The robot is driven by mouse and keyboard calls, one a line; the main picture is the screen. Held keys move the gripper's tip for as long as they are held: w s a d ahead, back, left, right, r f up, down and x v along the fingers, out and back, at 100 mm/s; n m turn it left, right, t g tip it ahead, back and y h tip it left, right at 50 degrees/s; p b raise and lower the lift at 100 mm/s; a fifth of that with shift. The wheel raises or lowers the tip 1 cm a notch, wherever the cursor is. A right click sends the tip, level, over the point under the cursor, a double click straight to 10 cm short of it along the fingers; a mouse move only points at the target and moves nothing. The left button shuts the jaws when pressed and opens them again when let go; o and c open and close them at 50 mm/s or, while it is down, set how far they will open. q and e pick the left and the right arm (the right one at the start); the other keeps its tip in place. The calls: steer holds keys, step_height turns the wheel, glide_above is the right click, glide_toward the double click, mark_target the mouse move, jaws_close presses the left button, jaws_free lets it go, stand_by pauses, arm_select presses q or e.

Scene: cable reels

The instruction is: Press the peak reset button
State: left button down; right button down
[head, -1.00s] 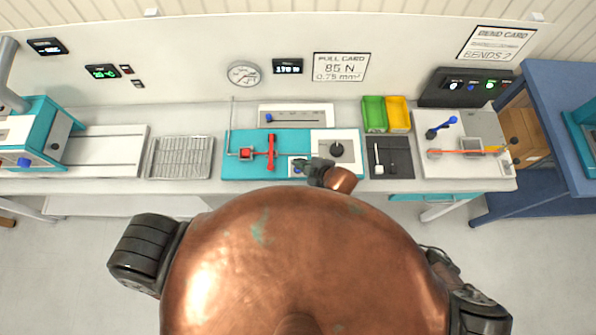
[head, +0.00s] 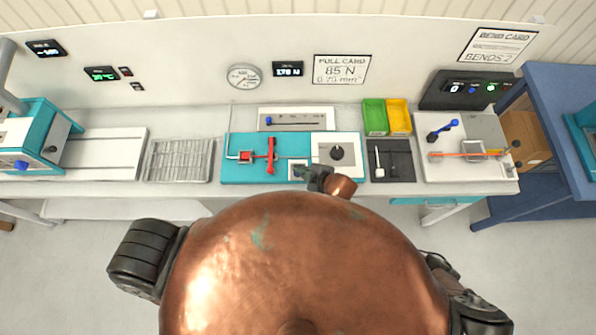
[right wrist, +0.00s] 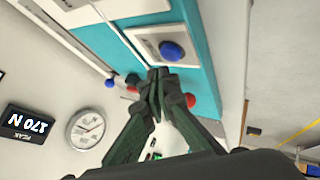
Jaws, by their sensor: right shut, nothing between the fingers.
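The blue reset button (right wrist: 171,50) sits on a white square plate (right wrist: 152,43) on the teal base in the right wrist view. In the head view the plate (head: 297,163) shows at the front of the teal tester (head: 240,174), and my right gripper covers the button. My right gripper (head: 301,172) is shut and empty. In the right wrist view its fingertips (right wrist: 160,74) appear just beside the button; I cannot tell whether they touch it. A display (head: 288,69) on the back panel reads about 170 N, labelled PEAK in the wrist view (right wrist: 27,122). My left gripper is out of view.
A red lever (head: 271,154) stands on the tester to the left. Green (head: 375,118) and yellow (head: 399,118) bins stand behind, and a dark tray (head: 391,160) lies further right.

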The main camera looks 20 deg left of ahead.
steer(key=shift+f, duration=0.15)
stand_by(0.6)
steer(key=shift+f, duration=0.3)
steer(key=shift+f, duration=0.45)
stand_by(0.8)
steer(key=shift+r+p, duration=0.9)
steer(key=shift+p, duration=0.05)
step_height(320, 180, up, 5)
steer(key=p, duration=0.5)
